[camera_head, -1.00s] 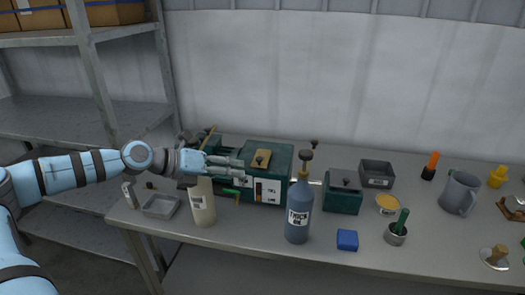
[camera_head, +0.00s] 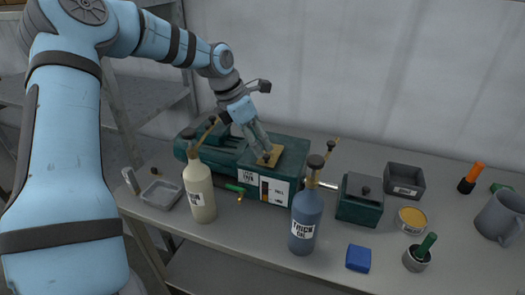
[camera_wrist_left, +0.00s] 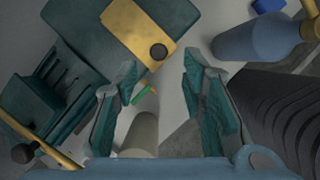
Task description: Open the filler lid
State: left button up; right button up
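The filler lid is a flat yellow plate (camera_head: 276,153) with a dark round knob. It lies on top of the dark green tank (camera_head: 291,151), apparently closed. In the left wrist view the lid (camera_wrist_left: 128,27) and its knob (camera_wrist_left: 158,51) show from above. My left gripper (camera_head: 265,158) points down over the lid, with its fingers partly hiding the lid and knob in the head view. In the left wrist view the gripper (camera_wrist_left: 160,66) is open, and the knob appears between its fingertips. I cannot tell how far above it they are. My right gripper is out of view.
A cream bottle (camera_head: 200,190) and a blue bottle (camera_head: 304,222) stand in front of the tank. A small green box (camera_head: 358,203) and a grey tray (camera_head: 404,181) are to its right. A blue block (camera_head: 358,258) lies near the front edge.

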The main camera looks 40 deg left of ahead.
aim_at(266, 155)
pick_arm(q)
jog(key=x, duration=0.4)
jog(key=shift+w+r, duration=0.1)
jog(key=shift+w, duration=0.25)
jog(key=shift+w+d+f, duration=0.1)
jog(key=shift+w+f, duration=0.05)
jog(key=shift+f, duration=0.2)
jog(key=shift+s+r, duration=0.1)
jog(key=shift+s, duration=0.25)
jog(key=shift+w, duration=0.1)
grip_shut()
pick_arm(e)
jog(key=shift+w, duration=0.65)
